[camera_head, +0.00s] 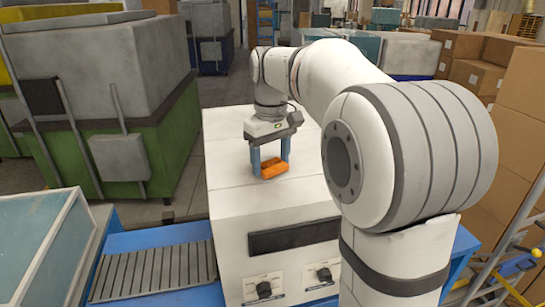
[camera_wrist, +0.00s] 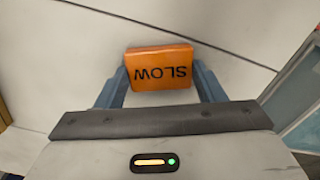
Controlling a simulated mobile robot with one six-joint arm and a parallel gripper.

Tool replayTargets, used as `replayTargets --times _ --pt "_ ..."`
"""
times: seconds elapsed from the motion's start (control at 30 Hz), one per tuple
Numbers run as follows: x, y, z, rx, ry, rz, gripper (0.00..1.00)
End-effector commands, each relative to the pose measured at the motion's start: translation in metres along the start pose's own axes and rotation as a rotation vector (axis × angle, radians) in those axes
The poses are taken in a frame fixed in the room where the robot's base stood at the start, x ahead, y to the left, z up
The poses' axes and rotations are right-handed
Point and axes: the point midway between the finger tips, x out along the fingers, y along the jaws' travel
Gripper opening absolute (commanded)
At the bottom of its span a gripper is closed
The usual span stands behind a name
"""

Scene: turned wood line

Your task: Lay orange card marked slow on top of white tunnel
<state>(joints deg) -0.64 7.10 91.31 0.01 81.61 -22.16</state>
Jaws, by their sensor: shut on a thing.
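The orange card (camera_wrist: 160,68) is a thick orange block with SLOW in dark letters, upside down in the wrist view. It also shows in the head view (camera_head: 273,171). My gripper (camera_head: 271,166) has its two blue fingers on either side of the card and is shut on it. The fingers also show in the wrist view (camera_wrist: 162,80). The white tunnel (camera_head: 228,183) is a large white box with dials and a dark slot on its front. The card is at its top surface; I cannot tell whether it touches.
A blue conveyor with a slatted grey plate (camera_head: 155,270) lies at the front left. A green-based machine (camera_head: 170,140) stands to the left of the tunnel. Cardboard boxes (camera_head: 520,155) are stacked at the right. The tunnel's top around the card looks clear.

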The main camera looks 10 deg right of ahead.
Motion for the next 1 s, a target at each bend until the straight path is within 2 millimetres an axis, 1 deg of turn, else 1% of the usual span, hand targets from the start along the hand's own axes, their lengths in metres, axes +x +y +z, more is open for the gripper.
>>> replayTargets --times 0.23,0.27,0.5,0.53,0.77,0.87,0.97,1.0 --pt "0.003 0.0 0.0 0.001 0.0 0.0 0.41" --pt "0.003 0.001 0.0 0.001 0.0 0.0 0.63" --pt "0.002 0.001 0.0 0.001 0.0 0.0 0.83" --pt "0.002 0.001 0.0 0.001 0.0 0.0 0.84" --pt "0.001 0.001 0.0 0.002 0.0 0.0 0.84" --pt "-0.005 0.001 0.0 0.002 0.002 0.001 0.84" --pt "-0.019 0.002 -0.001 0.002 0.004 0.002 0.84" --pt "-0.026 0.002 -0.001 0.002 0.004 0.002 0.84"
